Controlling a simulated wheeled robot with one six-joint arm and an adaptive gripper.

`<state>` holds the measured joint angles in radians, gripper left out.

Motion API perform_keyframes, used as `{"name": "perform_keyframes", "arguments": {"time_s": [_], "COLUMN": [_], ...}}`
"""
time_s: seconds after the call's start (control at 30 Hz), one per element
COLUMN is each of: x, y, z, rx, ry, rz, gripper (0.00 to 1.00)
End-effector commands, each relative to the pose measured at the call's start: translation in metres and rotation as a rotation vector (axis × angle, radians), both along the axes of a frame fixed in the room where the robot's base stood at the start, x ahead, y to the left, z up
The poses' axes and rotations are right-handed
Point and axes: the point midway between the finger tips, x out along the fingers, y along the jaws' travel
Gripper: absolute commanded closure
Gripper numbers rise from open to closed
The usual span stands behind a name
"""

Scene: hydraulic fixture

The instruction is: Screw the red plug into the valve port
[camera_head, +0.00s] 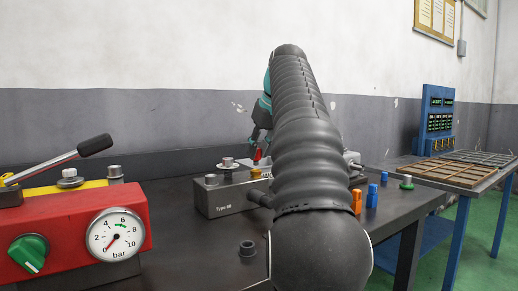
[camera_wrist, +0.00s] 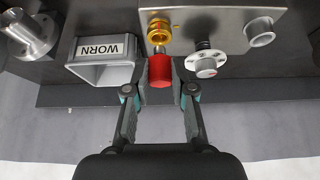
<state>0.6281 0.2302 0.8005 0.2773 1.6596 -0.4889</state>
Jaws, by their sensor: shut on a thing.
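The red plug (camera_wrist: 160,72) sits between the two fingertips of my gripper (camera_wrist: 160,66) in the wrist view, which are shut on it. A short metal end of the plug points at the brass valve port (camera_wrist: 158,27). The two look very close together in the wrist view, and I cannot tell whether they touch. In the head view the red plug (camera_head: 257,155) hangs upright just above the brass port (camera_head: 256,173) on the grey "Type 48" block (camera_head: 232,200). My arm hides the block's right part there.
A "WORN" box (camera_wrist: 106,49) stands beside my gripper in the wrist view, with a white-flanged knob (camera_wrist: 205,65) on the other side. Orange (camera_head: 357,201) and blue (camera_head: 372,196) pieces stand on the table right of my arm. A red gauge unit (camera_head: 75,235) fills the left front.

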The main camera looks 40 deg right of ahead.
Motion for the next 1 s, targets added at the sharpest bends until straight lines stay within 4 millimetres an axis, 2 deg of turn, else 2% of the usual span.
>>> {"name": "perform_keyframes", "arguments": {"time_s": [1.0], "x": [0.000], "y": [0.000], "z": [-0.022], "rx": [0.000], "ry": [0.000], "rz": [0.000], "gripper": [1.00]}}
